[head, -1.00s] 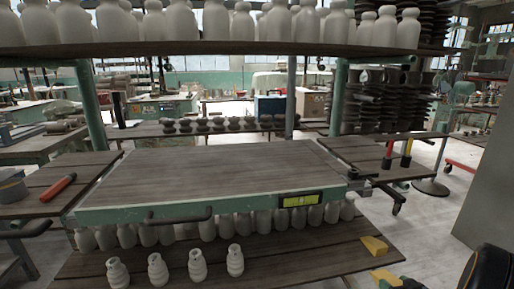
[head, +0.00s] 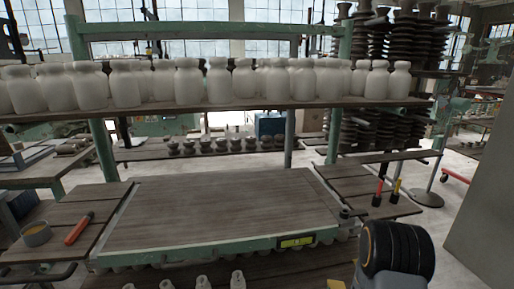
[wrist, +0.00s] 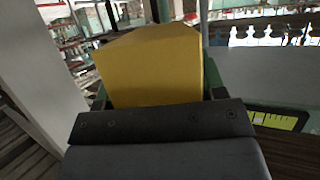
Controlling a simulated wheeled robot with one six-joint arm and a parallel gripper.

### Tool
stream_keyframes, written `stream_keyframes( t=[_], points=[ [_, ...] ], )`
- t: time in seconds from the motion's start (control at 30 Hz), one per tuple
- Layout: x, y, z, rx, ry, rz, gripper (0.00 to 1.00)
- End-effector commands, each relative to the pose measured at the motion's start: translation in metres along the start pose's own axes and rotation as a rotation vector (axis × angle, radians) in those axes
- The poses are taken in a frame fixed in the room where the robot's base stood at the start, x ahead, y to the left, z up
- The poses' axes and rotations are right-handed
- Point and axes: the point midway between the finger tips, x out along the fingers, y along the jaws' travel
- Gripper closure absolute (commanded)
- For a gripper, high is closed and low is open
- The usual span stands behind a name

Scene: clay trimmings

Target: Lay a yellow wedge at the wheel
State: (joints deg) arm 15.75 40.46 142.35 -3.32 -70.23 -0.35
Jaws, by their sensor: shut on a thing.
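A yellow wedge (wrist: 150,65) fills the middle of the wrist view, with its broad flat face toward the camera. My gripper (wrist: 155,100) is shut on it; the dark gripper body covers its lower edge. A small yellow piece (head: 337,284) shows at the bottom edge of the head view, cut off by the frame; I cannot tell whether it is the held wedge or another one. I cannot make out a wheel clearly in either view now.
A wooden-topped bench (head: 220,210) with a green frame carries a yellow-green label (head: 296,241). An upper shelf (head: 240,112) holds many white bottles. Grey floor (head: 440,225) lies open at right.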

Motion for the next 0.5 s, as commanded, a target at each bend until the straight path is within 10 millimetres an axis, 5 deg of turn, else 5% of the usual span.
stream_keyframes(
  t=[0.03, 0.2, 0.5],
  points=[
    [-0.012, -0.015, -0.014, -0.008, -0.005, -0.02, 0.69],
    [-0.032, -0.054, -0.02, -0.037, -0.002, -0.091, 0.69],
    [-0.049, -0.093, -0.028, -0.076, 0.003, -0.188, 0.69]
  ],
)
